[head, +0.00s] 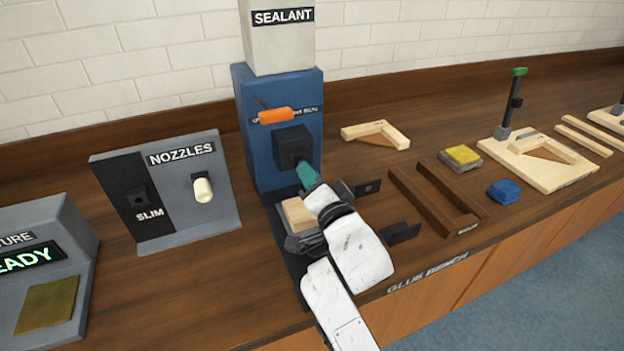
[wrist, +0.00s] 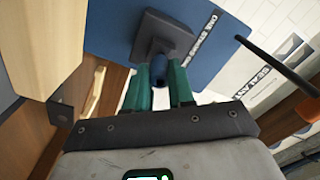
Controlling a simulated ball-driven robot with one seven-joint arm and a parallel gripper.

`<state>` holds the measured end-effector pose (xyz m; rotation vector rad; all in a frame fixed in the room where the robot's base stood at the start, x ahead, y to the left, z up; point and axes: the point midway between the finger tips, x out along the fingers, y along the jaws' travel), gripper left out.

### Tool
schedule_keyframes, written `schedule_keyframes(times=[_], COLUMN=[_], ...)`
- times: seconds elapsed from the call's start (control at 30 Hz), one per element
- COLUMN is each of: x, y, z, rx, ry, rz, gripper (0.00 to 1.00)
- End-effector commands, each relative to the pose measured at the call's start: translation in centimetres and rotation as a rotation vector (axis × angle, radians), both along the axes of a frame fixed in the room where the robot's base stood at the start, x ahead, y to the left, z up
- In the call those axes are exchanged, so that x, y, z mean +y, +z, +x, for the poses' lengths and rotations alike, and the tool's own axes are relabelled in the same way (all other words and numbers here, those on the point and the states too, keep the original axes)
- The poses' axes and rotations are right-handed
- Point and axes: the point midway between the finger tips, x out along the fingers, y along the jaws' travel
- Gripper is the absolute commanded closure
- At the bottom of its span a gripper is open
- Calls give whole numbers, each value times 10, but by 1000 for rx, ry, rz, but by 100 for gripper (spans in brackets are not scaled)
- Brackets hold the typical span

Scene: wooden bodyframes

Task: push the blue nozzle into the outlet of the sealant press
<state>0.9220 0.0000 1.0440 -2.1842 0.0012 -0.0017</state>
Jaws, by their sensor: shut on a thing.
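The sealant press (head: 268,165) is a blue upright body with a white SEALANT box on top. Its dark outlet block (head: 291,140) sticks out of the front and also shows in the wrist view (wrist: 158,30). My gripper (head: 307,174) is at the front of this block. In the wrist view its green fingers (wrist: 158,85) are shut on the blue nozzle (wrist: 171,66), one on each side. The nozzle lines up with the outlet block and appears to meet it. I cannot tell how deep it sits. In the head view my fingers hide the nozzle.
A pale wooden block (head: 297,214) lies on the press base below my gripper. An orange-handled lever (head: 275,116) is above the outlet. The NOZZLES stand (head: 172,188) at left holds a white nozzle (head: 203,190); its SLIM place looks empty. A brown frame (head: 425,200) lies to the right.

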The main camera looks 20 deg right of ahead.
Motion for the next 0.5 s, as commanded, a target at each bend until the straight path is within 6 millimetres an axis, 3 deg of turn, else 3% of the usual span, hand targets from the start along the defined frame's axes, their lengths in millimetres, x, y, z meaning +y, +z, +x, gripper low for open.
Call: schedule_keyframes(times=[0.5], x=[0], y=[0], z=[12], rx=[-1], ry=[1], rz=[0], gripper=[100])
